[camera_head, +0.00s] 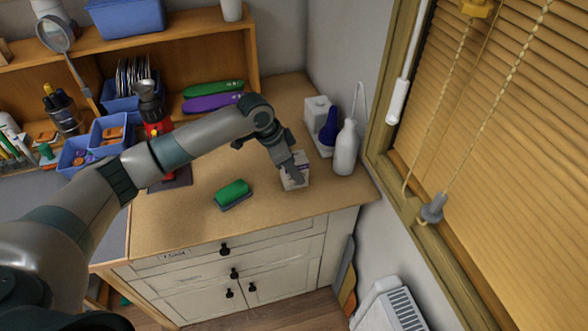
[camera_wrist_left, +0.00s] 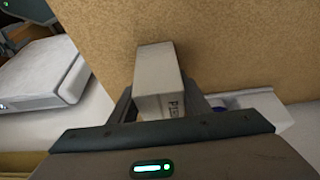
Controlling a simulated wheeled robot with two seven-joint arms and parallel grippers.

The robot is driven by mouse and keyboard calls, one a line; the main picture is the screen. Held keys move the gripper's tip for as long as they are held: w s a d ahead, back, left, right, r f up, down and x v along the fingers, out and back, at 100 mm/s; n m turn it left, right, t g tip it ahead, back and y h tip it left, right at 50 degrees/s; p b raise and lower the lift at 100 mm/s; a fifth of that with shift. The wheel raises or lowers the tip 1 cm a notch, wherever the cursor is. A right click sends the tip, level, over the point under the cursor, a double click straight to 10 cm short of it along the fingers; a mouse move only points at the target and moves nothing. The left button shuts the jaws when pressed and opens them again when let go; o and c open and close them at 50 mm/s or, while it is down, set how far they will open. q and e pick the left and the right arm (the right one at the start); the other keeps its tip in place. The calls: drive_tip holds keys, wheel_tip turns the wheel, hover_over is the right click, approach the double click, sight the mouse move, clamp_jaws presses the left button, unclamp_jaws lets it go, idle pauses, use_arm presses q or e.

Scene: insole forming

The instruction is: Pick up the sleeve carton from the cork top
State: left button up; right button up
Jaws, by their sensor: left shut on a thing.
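The sleeve carton is a small pale box (camera_head: 293,182) at the right part of the cork top (camera_head: 255,215). It also shows in the left wrist view (camera_wrist_left: 158,75), with dark printed letters on its near end. My left gripper (camera_head: 295,174) comes down over it and is shut on it, with a finger on each side in the left wrist view (camera_wrist_left: 160,105). I cannot tell whether the carton touches the cork or is slightly above it. My right gripper is not in view.
A white bottle (camera_head: 346,148) and a white block with a dark blue item (camera_head: 328,130) stand close behind, by the wall. A green sponge (camera_head: 232,193) lies to the left. A red and black tool (camera_head: 155,118) stands further left. The window frame (camera_head: 385,180) is to the right.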

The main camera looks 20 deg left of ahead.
use_arm(q)
drive_tip(key=shift+r+b, duration=0.3)
drive_tip(key=shift+r, duration=0.2)
drive_tip(key=r, duration=0.1)
drive_tip(key=r+b, duration=0.1)
drive_tip(key=r, duration=0.1)
drive_tip(key=shift+s+d+r+b, duration=0.1)
drive_tip(key=shift+s+d+b, duration=0.2)
drive_tip(key=shift+b, duration=0.05)
drive_tip(key=s+d+r+b, duration=0.3)
drive_tip(key=s+d+r, duration=0.3)
drive_tip(key=s, duration=0.3)
drive_tip(key=shift+r, duration=0.4)
